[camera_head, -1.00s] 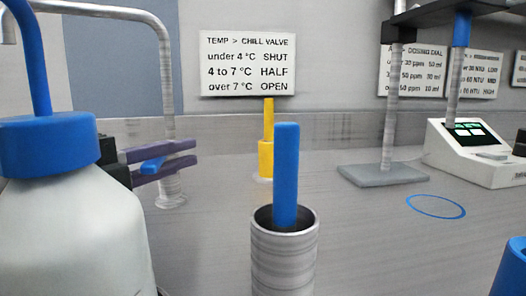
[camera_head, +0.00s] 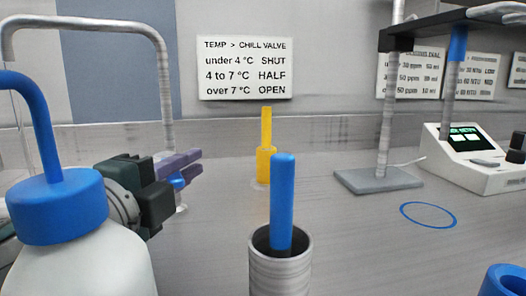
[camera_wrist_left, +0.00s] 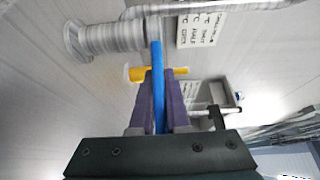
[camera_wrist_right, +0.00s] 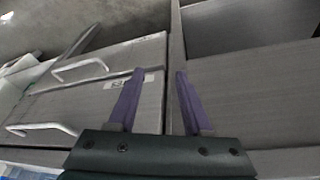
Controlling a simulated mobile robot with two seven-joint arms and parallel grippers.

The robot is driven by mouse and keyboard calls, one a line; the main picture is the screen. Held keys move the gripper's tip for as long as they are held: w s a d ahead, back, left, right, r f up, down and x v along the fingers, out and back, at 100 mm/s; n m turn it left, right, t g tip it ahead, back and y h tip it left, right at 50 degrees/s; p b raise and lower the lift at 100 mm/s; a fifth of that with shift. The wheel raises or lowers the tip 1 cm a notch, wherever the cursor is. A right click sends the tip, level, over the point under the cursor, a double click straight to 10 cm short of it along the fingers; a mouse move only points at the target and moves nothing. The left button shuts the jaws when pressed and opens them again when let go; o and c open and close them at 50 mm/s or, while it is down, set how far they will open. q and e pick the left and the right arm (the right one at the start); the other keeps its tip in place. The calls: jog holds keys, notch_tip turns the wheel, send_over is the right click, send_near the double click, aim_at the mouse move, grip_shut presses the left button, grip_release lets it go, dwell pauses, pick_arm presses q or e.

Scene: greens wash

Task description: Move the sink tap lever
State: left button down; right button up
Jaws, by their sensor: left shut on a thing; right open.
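The sink tap (camera_head: 166,100) is a grey gooseneck pipe at the left of the head view. Its blue lever (camera_head: 177,180) shows low on the post, partly hidden by my fingers. My left gripper (camera_head: 192,163) has purple fingers closed around the lever, beside the tap post. In the left wrist view the blue lever (camera_wrist_left: 158,75) runs between the two fingers, its far end showing beyond the fingertips. My right gripper (camera_wrist_right: 158,73) is open and empty in the right wrist view, above grey panels with white handles.
A white bottle with a blue cap (camera_head: 58,205) stands at left front. A grey holder with a blue rod (camera_head: 282,205) is at front middle. A yellow valve (camera_head: 266,165) stands behind it. A stand (camera_head: 378,180) and a white meter (camera_head: 470,165) are at right. Counter around the blue ring (camera_head: 428,215) is clear.

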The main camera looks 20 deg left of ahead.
pick_arm(q)
jog(key=shift+w+f+n+y, duration=0.1)
jog(key=shift+w+n+y, duration=0.1)
jog(key=shift+n+y, duration=0.3)
jog(key=c, duration=0.9)
grip_release()
jog(key=s, duration=0.4)
jog(key=s+d, duration=0.1)
jog(key=s, duration=0.1)
jog(key=shift+s, duration=0.75)
